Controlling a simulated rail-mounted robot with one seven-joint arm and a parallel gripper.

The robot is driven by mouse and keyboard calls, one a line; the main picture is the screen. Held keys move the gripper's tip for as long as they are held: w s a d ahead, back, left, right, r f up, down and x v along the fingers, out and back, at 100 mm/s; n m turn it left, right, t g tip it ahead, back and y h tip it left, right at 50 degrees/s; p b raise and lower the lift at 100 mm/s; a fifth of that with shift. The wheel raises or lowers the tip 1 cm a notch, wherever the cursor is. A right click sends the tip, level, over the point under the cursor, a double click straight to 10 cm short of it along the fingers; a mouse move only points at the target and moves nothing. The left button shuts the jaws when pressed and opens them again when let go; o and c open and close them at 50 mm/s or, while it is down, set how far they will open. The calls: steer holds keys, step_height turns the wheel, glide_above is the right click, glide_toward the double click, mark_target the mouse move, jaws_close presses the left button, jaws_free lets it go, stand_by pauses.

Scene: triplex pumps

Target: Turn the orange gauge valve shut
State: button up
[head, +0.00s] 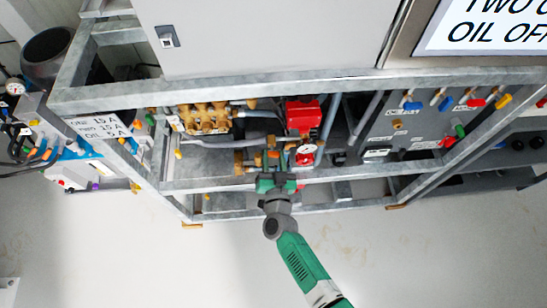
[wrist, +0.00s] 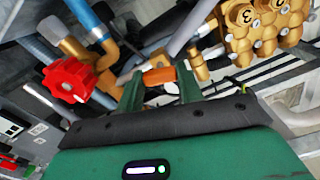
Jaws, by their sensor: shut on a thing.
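The orange gauge valve handle (wrist: 159,76) shows in the wrist view as a short orange bar between the tips of my two green fingers. My gripper (wrist: 160,84) is shut on it, with one finger at each end of the bar. In the head view my gripper (head: 278,180) reaches in at the lower frame rail, below the pressure gauge (head: 308,149) with its white dial. I cannot clearly make out the handle in the head view among the brass and orange fittings there. The valve body is partly hidden behind the handle and fingers.
The galvanised frame rail (head: 230,184) runs close by my gripper. A red block (head: 302,114) and a brass pump head (head: 205,117) sit behind. The wrist view shows a red knob (wrist: 69,80) at left and a blue pipe (wrist: 86,18). Open floor lies in front.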

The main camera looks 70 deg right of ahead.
steer(key=m, duration=0.3)
steer(key=shift+m, duration=0.3)
steer(key=m+b, duration=0.1)
steer(key=m, duration=0.2)
steer(key=shift+m, duration=0.3)
steer(key=m+b, duration=0.1)
steer(key=m, duration=0.3)
steer(key=shift+m, duration=1.4)
steer(key=shift+b, duration=0.3)
steer(key=o, duration=1)
